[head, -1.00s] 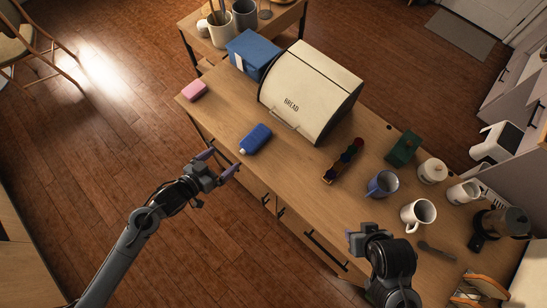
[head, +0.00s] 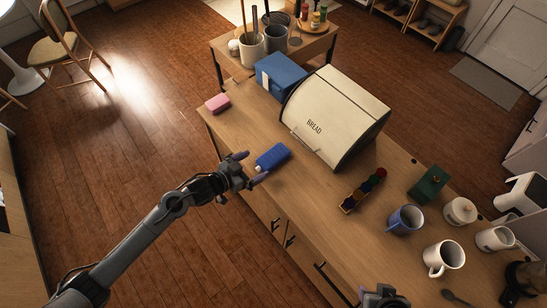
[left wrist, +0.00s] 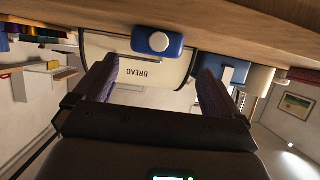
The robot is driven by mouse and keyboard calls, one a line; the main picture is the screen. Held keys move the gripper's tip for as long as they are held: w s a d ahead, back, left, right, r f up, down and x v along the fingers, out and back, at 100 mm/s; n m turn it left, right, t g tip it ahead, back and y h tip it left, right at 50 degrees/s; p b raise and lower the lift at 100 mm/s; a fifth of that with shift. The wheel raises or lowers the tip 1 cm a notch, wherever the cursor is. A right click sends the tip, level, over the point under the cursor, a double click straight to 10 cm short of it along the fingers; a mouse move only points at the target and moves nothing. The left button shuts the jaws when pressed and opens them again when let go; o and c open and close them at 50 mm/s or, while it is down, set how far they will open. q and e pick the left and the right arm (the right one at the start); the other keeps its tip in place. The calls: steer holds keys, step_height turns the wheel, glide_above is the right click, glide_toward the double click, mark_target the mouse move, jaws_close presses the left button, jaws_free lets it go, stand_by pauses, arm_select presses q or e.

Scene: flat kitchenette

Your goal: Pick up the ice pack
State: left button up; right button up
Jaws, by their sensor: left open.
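The ice pack (head: 274,156) is a blue flat block with a white cap at its near left end. It lies on the wooden counter near the front edge, in front of the bread box. My left gripper (head: 249,167) is open at the counter's edge, its purple fingers pointing at the capped end. In the left wrist view the ice pack (left wrist: 142,41) shows cap-first beyond and between the spread fingers (left wrist: 157,66), with nothing held. My right gripper (head: 383,298) is partly cut off at the bottom edge; its jaws cannot be made out.
A cream bread box (head: 335,112) stands close behind the ice pack. A blue box (head: 282,75) and pink sponge (head: 218,102) lie further left. The counter around the ice pack is clear.

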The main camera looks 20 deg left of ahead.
mark_target(263, 163)
arm_select(q)
steer(key=shift+w+d+f, duration=0.2)
steer(key=shift+w, duration=0.05)
arm_select(e)
steer(key=shift+s+a, duration=0.1)
arm_select(q)
steer(key=shift+s+f+x, duration=0.1)
steer(key=shift+f+x, duration=0.05)
steer(key=shift+x, duration=1.05)
steer(key=shift+s+f+x, duration=0.1)
steer(key=shift+x, duration=1.15)
arm_select(e)
steer(key=shift+f, duration=0.15)
arm_select(q)
steer(key=shift+s+d, duration=0.1)
steer(key=shift+d, duration=0.05)
steer(key=shift+c, duration=0.5)
